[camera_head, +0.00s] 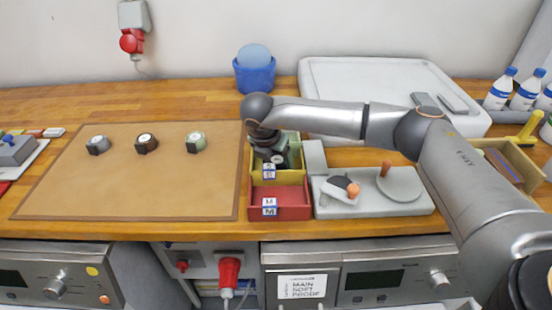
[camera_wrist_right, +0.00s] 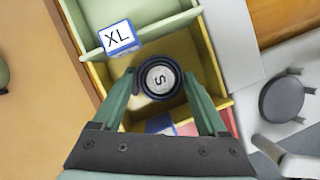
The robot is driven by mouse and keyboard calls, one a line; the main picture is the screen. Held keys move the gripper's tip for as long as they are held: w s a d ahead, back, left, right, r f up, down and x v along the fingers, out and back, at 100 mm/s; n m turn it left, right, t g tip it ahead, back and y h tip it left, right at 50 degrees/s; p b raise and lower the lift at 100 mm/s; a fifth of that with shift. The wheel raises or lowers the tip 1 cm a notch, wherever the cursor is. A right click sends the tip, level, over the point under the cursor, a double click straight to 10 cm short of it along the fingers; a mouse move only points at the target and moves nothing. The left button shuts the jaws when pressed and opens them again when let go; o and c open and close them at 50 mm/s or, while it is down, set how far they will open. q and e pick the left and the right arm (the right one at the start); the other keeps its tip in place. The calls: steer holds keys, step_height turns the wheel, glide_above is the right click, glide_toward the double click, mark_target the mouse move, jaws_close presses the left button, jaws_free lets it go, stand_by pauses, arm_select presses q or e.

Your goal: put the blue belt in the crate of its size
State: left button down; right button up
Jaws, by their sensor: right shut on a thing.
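My right gripper (camera_head: 276,156) is shut on a dark navy coiled belt (camera_wrist_right: 160,82), which has a white end disc marked S. It holds the belt over the yellow crate (camera_head: 292,179), between that crate's walls in the wrist view; whether it touches the floor I cannot tell. The yellow crate's label (camera_head: 268,171) is too small to read surely. The green crate (camera_wrist_right: 150,14), labelled XL (camera_wrist_right: 118,37), is behind it. The red crate (camera_head: 292,206), labelled M (camera_head: 269,203), is in front. My left gripper is not in view.
Three other coiled belts, grey-blue (camera_head: 97,144), brown-black (camera_head: 146,143) and green (camera_head: 195,141), sit on the brown mat (camera_head: 130,190). A grey scale-like device (camera_head: 370,205) stands right of the crates. A blue bin (camera_head: 254,75) and white tray (camera_head: 385,80) are behind.

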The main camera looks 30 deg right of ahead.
steer(key=o, duration=1.4)
steer(key=shift+r, duration=0.2)
steer(key=b+v, duration=0.1)
steer(key=v, duration=1)
steer(key=shift+s+a+r+b, duration=0.1)
steer(key=shift+a+r+b, duration=0.05)
steer(key=shift+r+b, duration=0.2)
